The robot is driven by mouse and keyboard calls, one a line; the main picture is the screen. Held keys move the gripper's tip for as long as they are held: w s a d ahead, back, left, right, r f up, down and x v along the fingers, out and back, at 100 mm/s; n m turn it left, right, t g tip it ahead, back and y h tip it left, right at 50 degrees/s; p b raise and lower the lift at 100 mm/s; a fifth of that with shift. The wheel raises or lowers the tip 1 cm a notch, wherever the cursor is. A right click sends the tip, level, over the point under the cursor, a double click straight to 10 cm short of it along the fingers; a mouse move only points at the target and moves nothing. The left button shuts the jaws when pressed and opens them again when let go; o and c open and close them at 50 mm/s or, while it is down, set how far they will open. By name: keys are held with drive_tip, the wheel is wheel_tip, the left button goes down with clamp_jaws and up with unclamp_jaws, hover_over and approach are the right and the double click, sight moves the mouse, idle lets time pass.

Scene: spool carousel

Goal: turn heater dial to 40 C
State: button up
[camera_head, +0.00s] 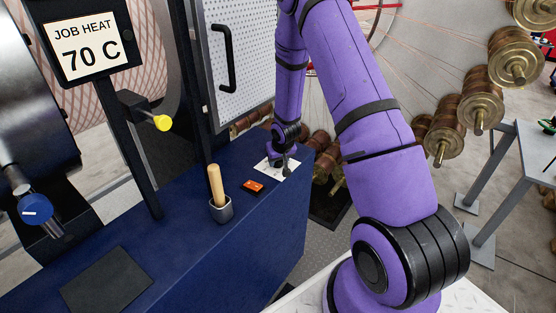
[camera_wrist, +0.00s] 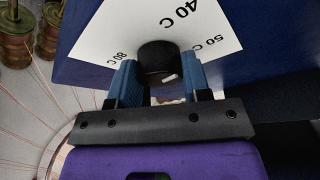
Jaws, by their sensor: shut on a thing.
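The heater dial (camera_wrist: 157,60) is a round black knob on a white scale card (camera_wrist: 115,28), which also shows on the blue bench in the head view (camera_head: 291,172). In the wrist view the card reads 40 C at the top, 50 C at the right and 80 C at the left; the rest is hidden. A small white mark shows on the knob's near right part, not towards the 40 C label. My gripper (camera_wrist: 160,84) has its blue fingers on either side of the knob, shut on it. In the head view my gripper (camera_head: 281,163) is small and dark over the card.
A sign (camera_head: 88,43) reads JOB HEAT 70 C. On the blue bench (camera_head: 190,262) stand a grey cup with a wooden handle (camera_head: 216,188) and a small orange item (camera_head: 253,186). A perforated panel with a black handle (camera_head: 229,60) rises behind. Several brown spools (camera_head: 482,105) hang at the right.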

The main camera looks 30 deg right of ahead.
drive_tip(key=shift+d+n+y, duration=0.1)
drive_tip(key=shift+n+y, duration=0.8)
drive_tip(key=shift+n, duration=1.4)
drive_tip(key=o, duration=0.9)
drive_tip(key=v, duration=1)
drive_tip(key=shift+s+r, duration=0.25)
drive_tip(key=shift+r, duration=0.1)
drive_tip(key=shift+r, duration=0.1)
